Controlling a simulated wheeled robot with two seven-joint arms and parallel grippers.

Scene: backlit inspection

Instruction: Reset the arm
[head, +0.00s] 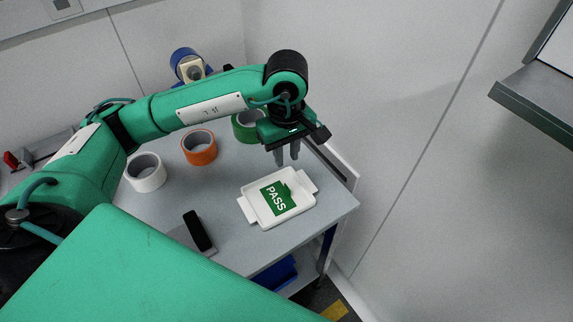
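My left arm reaches in from the left in the head view and stretches over the table (233,235). My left gripper (287,160) points down just above the back edge of a white tray (248,210). Its two grey fingers look apart, with nothing visible between them. The tray has handles at both sides and holds a green piece marked PASS (275,199). My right gripper is not in view.
A white roll (146,185), an orange roll (211,152) and a green roll (238,129) stand on the table. A black object (198,231) lies near the front. A blue device stands at the back. A grey shelf (530,105) juts out at upper right.

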